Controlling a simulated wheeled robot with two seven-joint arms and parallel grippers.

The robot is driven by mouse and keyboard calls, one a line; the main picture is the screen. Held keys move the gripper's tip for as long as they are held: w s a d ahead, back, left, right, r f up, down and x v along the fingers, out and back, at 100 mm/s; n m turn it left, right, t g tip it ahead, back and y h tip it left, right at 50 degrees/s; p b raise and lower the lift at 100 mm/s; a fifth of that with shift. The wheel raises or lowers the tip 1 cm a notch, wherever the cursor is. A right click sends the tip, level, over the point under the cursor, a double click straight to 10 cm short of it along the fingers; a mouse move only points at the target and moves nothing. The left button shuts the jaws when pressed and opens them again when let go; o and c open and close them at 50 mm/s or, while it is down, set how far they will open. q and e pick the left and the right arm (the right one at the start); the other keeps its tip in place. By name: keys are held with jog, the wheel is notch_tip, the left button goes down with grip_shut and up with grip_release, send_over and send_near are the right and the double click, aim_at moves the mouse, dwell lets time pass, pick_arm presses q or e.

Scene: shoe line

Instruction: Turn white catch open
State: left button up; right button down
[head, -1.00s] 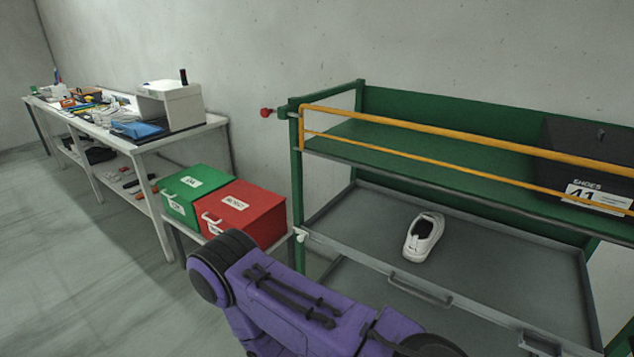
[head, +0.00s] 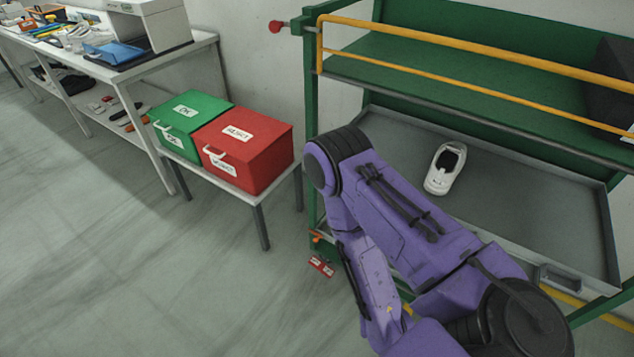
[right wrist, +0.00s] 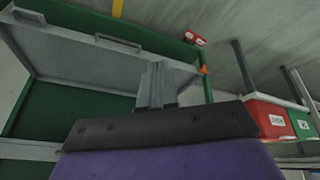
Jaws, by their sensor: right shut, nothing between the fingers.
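The white catch does not show now; in the head view my purple right arm covers the part of the rack's left post where it sat. The green rack (head: 312,110) has a grey tray (head: 540,200) with a raised rim. In the right wrist view the tray's edge and handle (right wrist: 118,43) show at upper left. My right gripper (right wrist: 157,75) is shut and empty, its fingertips in front of the tray's edge, close to the green post (right wrist: 207,90). I cannot tell whether it touches anything. My left gripper is not in view.
A white shoe (head: 445,168) lies on the tray. Red tags (head: 321,266) and an orange knob (head: 316,239) are low on the post. A green box (head: 190,118) and a red box (head: 250,155) stand on a side table. A cluttered bench (head: 205,45) is behind. Floor at left is clear.

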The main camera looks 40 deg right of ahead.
jog(key=w+d+f+m+t+h+b, duration=0.2)
jog(key=w+f+m+t+b, duration=0.15)
jog(key=w+f+b, duration=0.45)
jog(key=w+d+f+m+t+h+b, duration=0.1)
jog(key=w+d+f+m+t+b, duration=0.3)
jog(key=w, duration=0.6)
jog(key=w+m+t+h+b, duration=0.4)
jog(key=w+m+b, duration=0.6)
jog(key=w, duration=0.4)
jog(key=w+a+r+m+g+h+b, duration=0.1)
jog(key=w+m+h+b, duration=0.3)
jog(key=m, duration=0.7)
jog(key=w+a+r+m+g+h+b, duration=0.1)
jog(key=w+r+m+h+b, duration=0.3)
jog(key=m+h+b, duration=0.3)
jog(key=m+b, duration=0.1)
jog(key=m, duration=0.3)
jog(key=shift+w+r+h, duration=0.25)
jog(key=shift+r+h, duration=0.05)
jog(key=shift+g, duration=0.25)
